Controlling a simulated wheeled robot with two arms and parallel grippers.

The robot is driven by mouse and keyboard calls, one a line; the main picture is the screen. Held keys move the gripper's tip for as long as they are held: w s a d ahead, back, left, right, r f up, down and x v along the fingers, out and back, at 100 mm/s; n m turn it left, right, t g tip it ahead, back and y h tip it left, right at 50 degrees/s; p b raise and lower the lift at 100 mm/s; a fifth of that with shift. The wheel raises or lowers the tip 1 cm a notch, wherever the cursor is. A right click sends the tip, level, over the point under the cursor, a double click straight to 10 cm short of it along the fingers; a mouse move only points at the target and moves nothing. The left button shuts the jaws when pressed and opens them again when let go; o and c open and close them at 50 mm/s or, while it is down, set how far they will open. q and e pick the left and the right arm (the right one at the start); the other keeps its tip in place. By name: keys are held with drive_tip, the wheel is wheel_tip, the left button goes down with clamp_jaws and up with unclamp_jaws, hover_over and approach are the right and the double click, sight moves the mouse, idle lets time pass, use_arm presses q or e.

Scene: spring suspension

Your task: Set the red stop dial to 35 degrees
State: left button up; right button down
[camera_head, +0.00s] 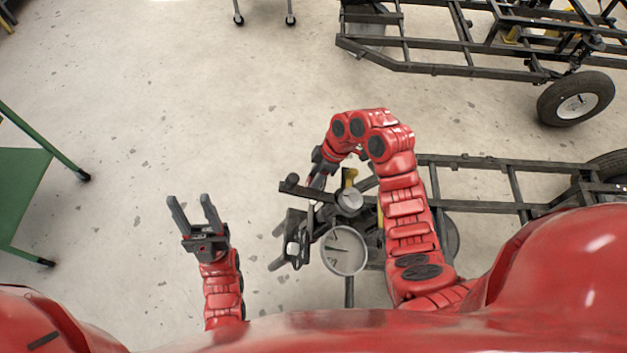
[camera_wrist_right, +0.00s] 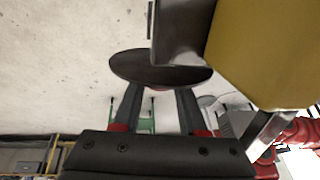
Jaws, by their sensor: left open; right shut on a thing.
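A dark round disc (camera_wrist_right: 160,66) lies across the fingertips of my right gripper (camera_wrist_right: 158,90) in the right wrist view, with a trace of red under its rim. My right gripper is shut on this disc, which appears to be the red stop dial; no degree marks are readable. In the head view, my right arm bends over the suspension assembly and its fingertips are hard to make out among dark parts. My left gripper (camera_head: 190,200) is open and empty above bare floor, left of the assembly.
A round pale gauge (camera_head: 345,250) with a dark needle and a smaller round part (camera_head: 350,200) sit on the assembly. A yellow block (camera_wrist_right: 265,50) and a grey metal part (camera_wrist_right: 182,30) are close to my right gripper. A green table (camera_head: 20,190) stands at far left.

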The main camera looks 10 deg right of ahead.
drive_tip(key=shift+w+r+g+p, duration=0.1)
drive_tip(key=shift+w+g+p, duration=0.1)
drive_tip(key=shift+g+p, duration=0.7)
drive_tip(key=shift+w+n+g, duration=0.1)
drive_tip(key=shift+n+g, duration=0.2)
drive_tip(key=shift+g, duration=0.3)
drive_tip(key=shift+c, duration=2.2)
unclamp_jaws()
drive_tip(key=shift+f, duration=0.2)
drive_tip(key=shift+r, duration=0.1)
